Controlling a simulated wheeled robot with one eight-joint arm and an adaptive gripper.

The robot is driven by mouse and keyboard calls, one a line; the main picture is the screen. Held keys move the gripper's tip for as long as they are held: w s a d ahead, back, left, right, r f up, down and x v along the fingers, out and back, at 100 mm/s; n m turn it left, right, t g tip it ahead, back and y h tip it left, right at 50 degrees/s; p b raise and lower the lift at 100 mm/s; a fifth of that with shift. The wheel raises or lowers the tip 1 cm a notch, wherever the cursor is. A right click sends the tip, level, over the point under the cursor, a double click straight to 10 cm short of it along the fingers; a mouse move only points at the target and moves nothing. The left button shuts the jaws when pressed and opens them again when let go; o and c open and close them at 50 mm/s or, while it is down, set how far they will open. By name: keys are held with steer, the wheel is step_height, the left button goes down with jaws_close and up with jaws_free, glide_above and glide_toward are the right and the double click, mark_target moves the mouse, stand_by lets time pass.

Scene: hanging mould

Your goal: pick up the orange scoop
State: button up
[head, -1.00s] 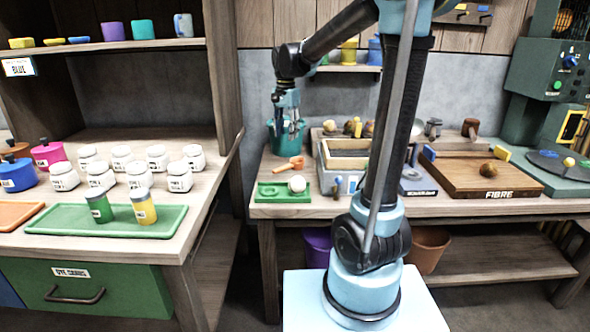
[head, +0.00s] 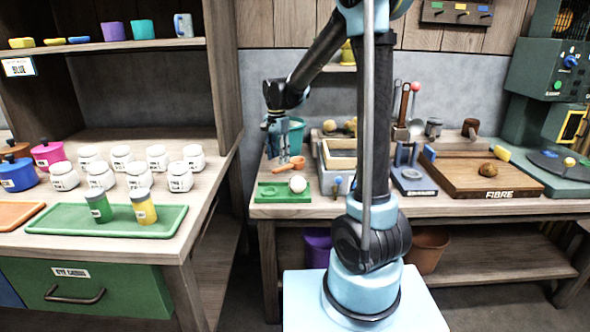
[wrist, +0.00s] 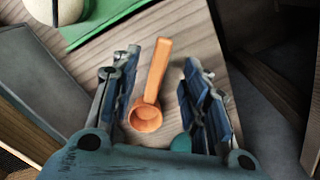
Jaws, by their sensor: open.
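The orange scoop (head: 290,164) lies on the wooden bench, behind the green tray. In the wrist view the scoop (wrist: 148,110) lies between my open fingers, its bowl toward my palm and its handle pointing away. My gripper (head: 277,155) points down over the scoop in the head view. In the wrist view my gripper (wrist: 160,85) is open, one finger on each side of the scoop, with a gap to each. I cannot tell how high the fingertips are above the bench.
A green tray (head: 268,193) with a white ball (head: 298,184) is just in front of the scoop. A teal pot (head: 296,133) stands behind it. A framed grey box (head: 340,155) is to the right. The bench's left edge is close by.

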mark_target(278, 169)
steer(key=shift+w+f, duration=0.1)
steer(key=shift+f, duration=3.5)
jaws_close()
